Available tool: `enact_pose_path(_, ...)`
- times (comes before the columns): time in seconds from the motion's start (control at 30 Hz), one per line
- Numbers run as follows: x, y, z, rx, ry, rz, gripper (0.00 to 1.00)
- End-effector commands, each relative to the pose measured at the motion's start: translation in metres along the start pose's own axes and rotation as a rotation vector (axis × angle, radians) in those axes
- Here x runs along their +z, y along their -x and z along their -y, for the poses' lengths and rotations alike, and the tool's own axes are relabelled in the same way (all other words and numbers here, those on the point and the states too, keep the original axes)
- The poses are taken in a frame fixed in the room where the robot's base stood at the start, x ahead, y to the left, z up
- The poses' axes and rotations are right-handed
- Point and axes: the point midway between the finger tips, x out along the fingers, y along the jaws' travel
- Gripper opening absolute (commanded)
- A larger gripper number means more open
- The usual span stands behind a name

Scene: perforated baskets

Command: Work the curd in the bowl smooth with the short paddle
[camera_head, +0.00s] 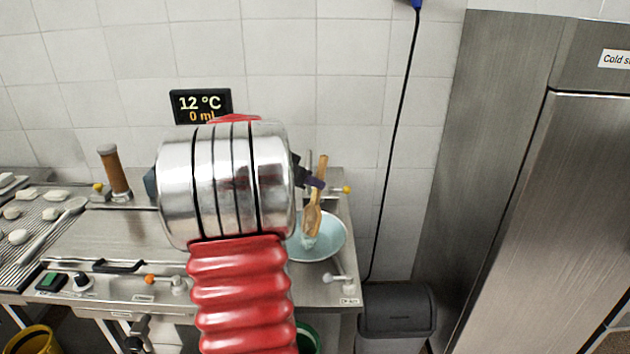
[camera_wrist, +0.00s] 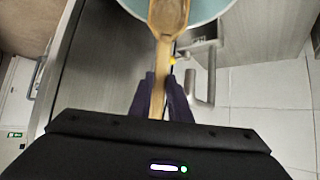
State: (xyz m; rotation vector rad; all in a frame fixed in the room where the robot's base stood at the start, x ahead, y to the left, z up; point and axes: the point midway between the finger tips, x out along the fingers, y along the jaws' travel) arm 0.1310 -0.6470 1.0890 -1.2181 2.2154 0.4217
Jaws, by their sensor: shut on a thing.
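My gripper (camera_head: 317,183) has dark purple fingers and is shut on the handle of a wooden paddle (camera_head: 313,215). The paddle points down over the pale blue bowl (camera_head: 335,238) at the counter's right end. Its lower end is inside the bowl's outline, with a small whitish patch near the tip that may be curd. My arm hides the bowl's left part. In the wrist view the handle runs between the fingertips (camera_wrist: 160,84), and the paddle's broad head (camera_wrist: 168,14) lies over the bowl (camera_wrist: 210,10), which is cut off by the top edge. The curd itself is not clear.
A display (camera_head: 200,106) reads 12 °C, 0 ml. A grey bin (camera_head: 397,315) and steel cabinet (camera_head: 480,150) stand right.

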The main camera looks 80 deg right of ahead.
Motion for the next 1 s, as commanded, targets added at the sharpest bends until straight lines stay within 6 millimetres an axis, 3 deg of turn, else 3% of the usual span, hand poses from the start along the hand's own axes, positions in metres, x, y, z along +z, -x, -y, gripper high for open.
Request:
enact_pose_path(0.4, -0.0013, 0.0014, 0.0096, 0.0, -0.001, 0.0, 0.0)
enact_pose_path(1.0, -0.0004, 0.0004, 0.0, -0.001, -0.001, 0.0, 0.0)
